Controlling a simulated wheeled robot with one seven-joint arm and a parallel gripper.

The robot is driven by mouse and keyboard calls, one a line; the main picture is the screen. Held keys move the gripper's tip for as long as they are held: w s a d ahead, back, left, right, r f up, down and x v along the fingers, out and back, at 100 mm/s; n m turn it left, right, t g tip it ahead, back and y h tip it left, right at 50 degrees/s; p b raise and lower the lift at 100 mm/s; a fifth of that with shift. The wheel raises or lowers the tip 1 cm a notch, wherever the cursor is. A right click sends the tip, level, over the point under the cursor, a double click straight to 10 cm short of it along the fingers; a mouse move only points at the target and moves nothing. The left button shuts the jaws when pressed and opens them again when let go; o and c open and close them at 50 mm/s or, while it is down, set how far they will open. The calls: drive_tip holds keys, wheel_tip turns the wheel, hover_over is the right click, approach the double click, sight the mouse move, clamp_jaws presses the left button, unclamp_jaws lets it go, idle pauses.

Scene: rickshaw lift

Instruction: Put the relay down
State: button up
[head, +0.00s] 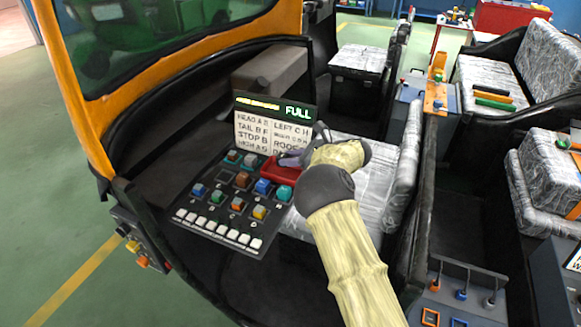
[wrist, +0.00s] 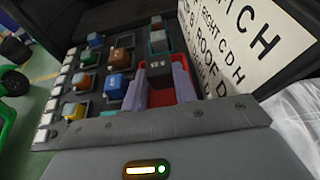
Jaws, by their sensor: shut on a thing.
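My gripper (wrist: 160,84) has pale purple fingers and is shut on a dark grey relay (wrist: 158,71) with faint lettering on its top. In the head view my gripper (head: 294,158) is over the red tray (head: 281,174) at the right edge of the fuse panel; the held relay is not clear there. The wrist view shows the tray's red floor (wrist: 160,97) just by the relay and fingers. I cannot tell whether the relay touches it. The black panel (head: 212,210) carries coloured relays in sockets, including a blue one (head: 263,187) and a yellow one (head: 259,212).
An empty-looking socket (head: 224,177) shows among the relays. A plastic-wrapped seat (head: 375,190) lies to the right.

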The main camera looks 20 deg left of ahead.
sight(291, 176)
drive_tip(key=shift+f, duration=1.8)
drive_tip(key=shift+f, duration=0.1)
drive_tip(key=o, duration=0.7)
drive_tip(key=b+v, duration=0.1)
drive_tip(key=v, duration=1.1)
drive_tip(key=shift+b, duration=0.3)
